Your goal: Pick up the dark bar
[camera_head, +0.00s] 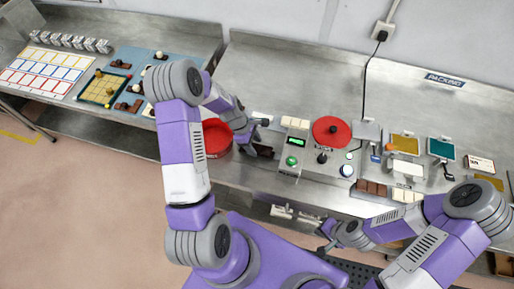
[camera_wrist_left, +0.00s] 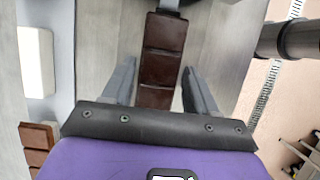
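The dark bar (camera_wrist_left: 162,62) is brown with ridged segments and runs lengthwise between the fingers in the left wrist view. My left gripper (camera_wrist_left: 160,90) is open, with one finger on each side of the bar and a visible gap to each. The bar's far end runs under a grey part at the top edge of that view. In the head view my left gripper (camera_head: 262,137) is low over the bench, right of the red round container (camera_head: 216,138), and mostly hides the bar. My right gripper (camera_head: 328,245) is near the front edge, its fingers too small to read.
A white bar (camera_wrist_left: 36,62) and another brown bar (camera_wrist_left: 38,140) lie left of the gripper in the wrist view. A control box (camera_head: 291,150) with buttons and a red disc (camera_head: 332,131) stand to the right. Bare bench (camera_head: 290,75) lies behind.

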